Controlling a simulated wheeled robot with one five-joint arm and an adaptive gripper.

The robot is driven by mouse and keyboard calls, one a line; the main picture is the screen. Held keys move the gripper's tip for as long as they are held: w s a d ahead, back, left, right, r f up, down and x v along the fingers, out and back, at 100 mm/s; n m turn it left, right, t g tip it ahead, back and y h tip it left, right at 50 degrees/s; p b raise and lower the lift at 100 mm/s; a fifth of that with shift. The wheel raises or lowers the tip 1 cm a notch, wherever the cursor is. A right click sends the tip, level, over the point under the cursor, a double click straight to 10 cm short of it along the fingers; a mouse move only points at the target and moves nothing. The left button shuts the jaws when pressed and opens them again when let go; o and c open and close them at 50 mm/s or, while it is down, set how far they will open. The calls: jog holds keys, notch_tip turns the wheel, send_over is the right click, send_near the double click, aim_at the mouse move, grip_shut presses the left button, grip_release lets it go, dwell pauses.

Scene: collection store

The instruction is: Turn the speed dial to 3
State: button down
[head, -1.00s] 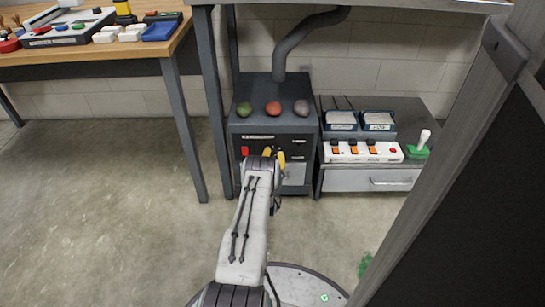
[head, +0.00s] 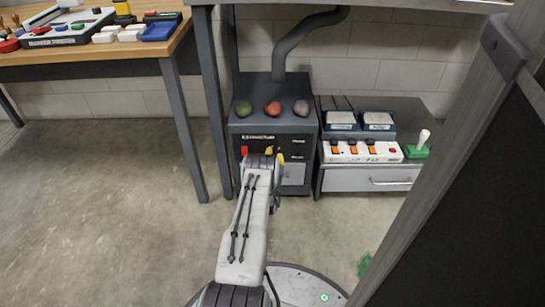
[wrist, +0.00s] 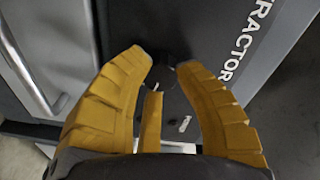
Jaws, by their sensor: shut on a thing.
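The dark extractor cabinet (head: 303,123) stands against the wall under the bench in the head view. Its front carries white lettering, part of which reads "TRACTOR" in the wrist view. My gripper (head: 274,155) reaches its front panel, with yellow fingers. In the wrist view my gripper (wrist: 163,70) is shut on a small dark round knob, the speed dial (wrist: 163,78), with a fingertip on either side. The dial's pointer and scale are too hidden and dark to read. A small white mark (wrist: 184,123) shows on the panel near it.
A red switch (head: 244,150) is left of my gripper on the panel. Three coloured lumps, green (head: 243,108), red (head: 273,108) and grey (head: 301,107), sit on the cabinet top. A white switch strip (head: 362,151) stands right. A dark upright panel (head: 470,190) blocks the near right.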

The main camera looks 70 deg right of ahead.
jog(key=shift+w+r+m, duration=0.1)
jog(key=shift+w+m, duration=0.05)
jog(key=shift+m, duration=1.05)
jog(key=shift+m+y, duration=0.3)
jog(key=c, duration=0.9)
grip_release()
jog(key=shift+o, duration=0.2)
jog(key=shift+a, duration=0.1)
jog(key=v, duration=1.1)
jog(key=shift+a, duration=0.35)
